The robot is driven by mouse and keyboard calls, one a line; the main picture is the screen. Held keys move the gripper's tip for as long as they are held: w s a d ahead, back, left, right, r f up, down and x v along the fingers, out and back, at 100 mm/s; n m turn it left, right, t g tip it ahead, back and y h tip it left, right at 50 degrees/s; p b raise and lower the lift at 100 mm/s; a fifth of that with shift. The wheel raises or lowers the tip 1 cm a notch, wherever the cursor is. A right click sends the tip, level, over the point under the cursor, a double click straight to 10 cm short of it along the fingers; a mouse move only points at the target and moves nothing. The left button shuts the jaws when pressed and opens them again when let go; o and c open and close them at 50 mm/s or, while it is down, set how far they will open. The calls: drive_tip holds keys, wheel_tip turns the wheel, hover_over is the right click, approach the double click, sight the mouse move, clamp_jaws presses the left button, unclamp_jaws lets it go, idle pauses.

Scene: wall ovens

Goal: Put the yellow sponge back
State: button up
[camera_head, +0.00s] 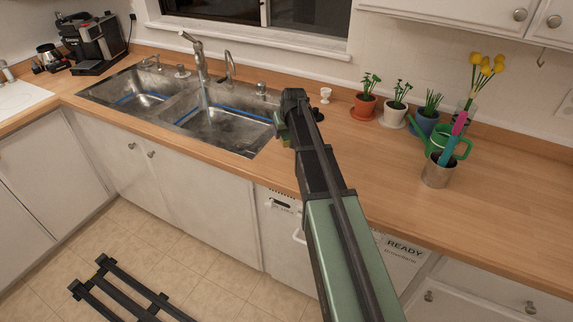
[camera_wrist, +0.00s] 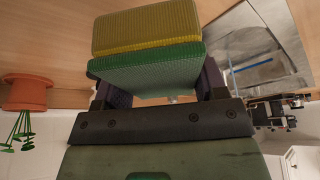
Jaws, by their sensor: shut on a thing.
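My gripper (camera_wrist: 160,85) is shut on the yellow sponge (camera_wrist: 147,29), which fills the space between the two dark fingers in the wrist view. The sponge has a yellow layer and a green layer. In the camera_head view my gripper (camera_head: 289,128) is over the counter just right of the sink, and only a small greenish edge of the sponge (camera_head: 281,122) shows beside it. My arm hides most of the sponge there. I cannot tell whether the sponge touches the counter.
The double steel sink (camera_head: 215,133) with faucets is left of my gripper. A terracotta potted plant (camera_head: 364,106), other pots, a green watering can (camera_head: 447,143) and a metal cup (camera_head: 437,174) stand to the right. The wooden counter (camera_head: 500,210) is clear at the front right.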

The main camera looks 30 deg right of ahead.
sight(286, 152)
wheel_tip(286, 152, down, 8)
drive_tip(key=b, duration=0.5)
drive_tip(key=shift+r, duration=0.55)
drive_tip(key=shift+f, duration=0.25)
drive_tip(key=o, duration=0.9)
drive_tip(key=shift+r, duration=0.1)
drive_tip(key=shift+c, duration=0.2)
